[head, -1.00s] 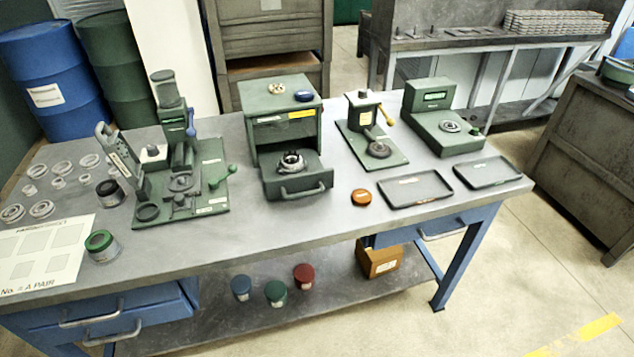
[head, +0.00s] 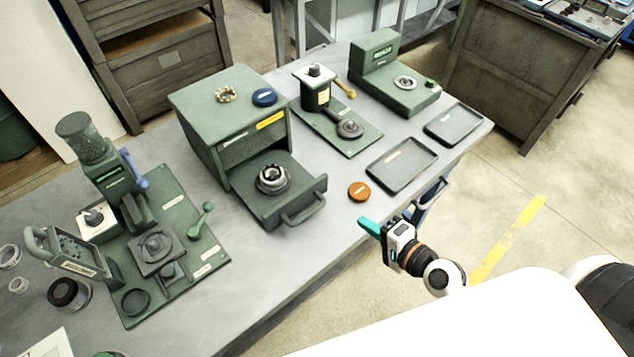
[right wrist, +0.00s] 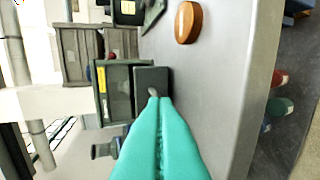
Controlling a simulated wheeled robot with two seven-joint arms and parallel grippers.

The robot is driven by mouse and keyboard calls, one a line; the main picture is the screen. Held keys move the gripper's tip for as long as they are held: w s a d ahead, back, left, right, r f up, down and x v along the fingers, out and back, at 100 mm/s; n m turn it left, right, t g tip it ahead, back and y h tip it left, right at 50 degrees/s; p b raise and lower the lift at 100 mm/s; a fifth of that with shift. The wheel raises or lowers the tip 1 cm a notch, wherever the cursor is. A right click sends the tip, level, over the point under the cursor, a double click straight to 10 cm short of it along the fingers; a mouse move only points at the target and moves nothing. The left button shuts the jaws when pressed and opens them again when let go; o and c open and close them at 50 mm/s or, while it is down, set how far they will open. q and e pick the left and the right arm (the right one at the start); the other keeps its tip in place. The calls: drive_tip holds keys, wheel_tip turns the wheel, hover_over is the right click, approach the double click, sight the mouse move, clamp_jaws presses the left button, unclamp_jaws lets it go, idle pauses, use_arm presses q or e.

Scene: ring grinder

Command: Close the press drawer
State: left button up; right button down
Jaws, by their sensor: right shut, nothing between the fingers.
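The green press box (head: 232,120) stands on the grey workbench in the head view. Its drawer (head: 262,205) is pulled out toward the front and holds a dark ring-shaped part (head: 272,180). The drawer's grey handle (head: 304,210) faces the bench's front edge. My right gripper (head: 368,227), with teal fingers, is shut and empty, to the right of the handle and apart from it. In the right wrist view the shut fingers (right wrist: 158,102) point toward the drawer (right wrist: 152,80), whose handle is mostly hidden behind the tips. My left gripper is not in view.
An orange disc (head: 359,191) lies on the bench right of the drawer. Dark trays (head: 400,183) lie farther right. A green press with a lever (head: 205,215) stands to the left. A strip of bench in front of the drawer is clear.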

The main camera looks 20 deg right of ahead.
sight(321, 189)
drive_tip(key=p+x, duration=0.1)
drive_tip(key=x, duration=0.2)
drive_tip(key=shift+w+d, duration=0.1)
drive_tip(key=shift+w, duration=0.25)
drive_tip(key=x, duration=0.2)
drive_tip(key=p+x, duration=0.1)
drive_tip(key=x, duration=0.2)
drive_tip(key=p+x, duration=0.1)
drive_tip(key=x, duration=0.2)
drive_tip(key=shift+w+r, duration=0.15)
drive_tip(key=shift+r, duration=0.15)
drive_tip(key=shift+w+a+f, duration=0.1)
drive_tip(key=shift+w+a, duration=0.3)
drive_tip(key=shift+w, duration=0.3)
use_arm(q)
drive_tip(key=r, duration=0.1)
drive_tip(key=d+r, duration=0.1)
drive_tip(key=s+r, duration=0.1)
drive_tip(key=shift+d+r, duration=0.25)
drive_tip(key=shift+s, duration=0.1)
